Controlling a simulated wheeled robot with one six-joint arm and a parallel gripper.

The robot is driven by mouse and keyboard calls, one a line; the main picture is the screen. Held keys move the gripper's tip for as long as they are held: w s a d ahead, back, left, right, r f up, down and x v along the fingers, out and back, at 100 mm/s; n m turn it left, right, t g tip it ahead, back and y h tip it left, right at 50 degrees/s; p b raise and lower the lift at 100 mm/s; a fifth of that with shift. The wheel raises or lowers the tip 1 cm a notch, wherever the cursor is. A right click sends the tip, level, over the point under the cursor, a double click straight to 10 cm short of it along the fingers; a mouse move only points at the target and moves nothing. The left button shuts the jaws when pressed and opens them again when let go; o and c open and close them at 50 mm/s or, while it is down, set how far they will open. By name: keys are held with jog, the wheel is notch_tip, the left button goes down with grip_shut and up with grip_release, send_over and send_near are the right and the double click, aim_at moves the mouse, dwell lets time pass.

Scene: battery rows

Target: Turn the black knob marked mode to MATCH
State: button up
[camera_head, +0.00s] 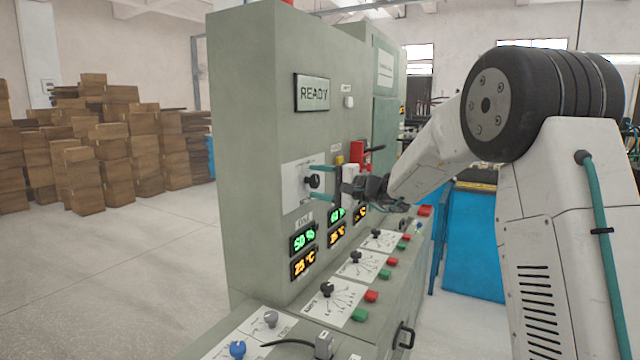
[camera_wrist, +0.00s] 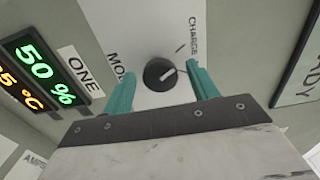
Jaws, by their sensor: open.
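The black mode knob (camera_head: 312,182) sits on a white plate (camera_head: 293,182) on the grey cabinet's upright face. In the wrist view the knob (camera_wrist: 158,74) is round, and its white pointer line slants toward the upper right, on the side of the CHARGE tick. The word MODE is partly hidden by a finger. No MATCH label is readable. My gripper (camera_head: 317,185) is open, with its teal fingers above and below the knob. In the wrist view my gripper (camera_wrist: 161,75) has one finger on each side of the knob, with gaps visible.
A READY display (camera_head: 313,93) is above the knob. Lit displays (camera_head: 303,239) are below it. A sloped desk (camera_head: 330,302) with several black knobs and red and green buttons juts out underneath. A red handle (camera_head: 360,153) is just right of my gripper.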

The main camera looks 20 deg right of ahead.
jog(key=c, duration=1)
jog(key=shift+m, duration=0.4)
jog(key=m, duration=1.1)
jog(key=shift+f, duration=0.1)
jog(key=o, duration=1)
